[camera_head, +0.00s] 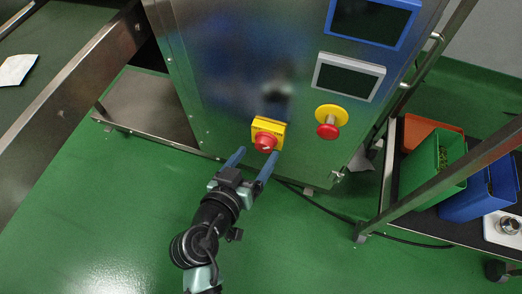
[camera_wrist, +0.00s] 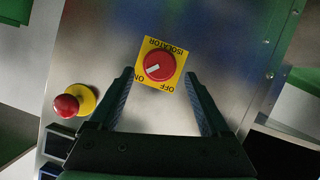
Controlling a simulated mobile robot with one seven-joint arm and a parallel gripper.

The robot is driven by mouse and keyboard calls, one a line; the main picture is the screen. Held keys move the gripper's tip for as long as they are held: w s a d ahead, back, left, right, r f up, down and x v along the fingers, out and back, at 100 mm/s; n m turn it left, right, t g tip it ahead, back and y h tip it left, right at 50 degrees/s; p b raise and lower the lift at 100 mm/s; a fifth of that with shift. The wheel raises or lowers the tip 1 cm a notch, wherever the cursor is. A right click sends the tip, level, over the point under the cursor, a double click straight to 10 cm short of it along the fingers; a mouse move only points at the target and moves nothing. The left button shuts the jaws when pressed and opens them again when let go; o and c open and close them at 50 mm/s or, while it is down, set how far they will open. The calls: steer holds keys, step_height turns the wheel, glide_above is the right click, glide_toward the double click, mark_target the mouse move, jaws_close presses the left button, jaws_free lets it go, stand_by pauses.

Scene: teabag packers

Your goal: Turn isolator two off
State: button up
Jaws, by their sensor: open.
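A red isolator knob (camera_head: 265,142) sits on a yellow plate (camera_head: 257,125) on the front of a steel cabinet. In the wrist view the knob (camera_wrist: 158,66) is round, and its plate (camera_wrist: 173,48) reads ISOLATOR, ON and OFF, upside down. The knob's white mark points down-left, toward ON. I see no number on the plate. My gripper (camera_head: 253,158) is open and empty, its blue fingers pointing at the knob. In the wrist view the fingertips (camera_wrist: 158,74) appear on either side of the knob and plate; I cannot see contact.
A red emergency button on a yellow disc (camera_head: 329,121) is right of the isolator; it also shows in the wrist view (camera_wrist: 67,106). Two screens (camera_head: 347,76) are above it. A cart with a green bin (camera_head: 425,170) and blue bin (camera_head: 478,200) stands right. Green floor (camera_head: 110,190) is clear left.

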mark_target(262, 147)
steer(key=shift+b+x, duration=0.45)
steer(key=shift+x, duration=1.35)
jaws_close()
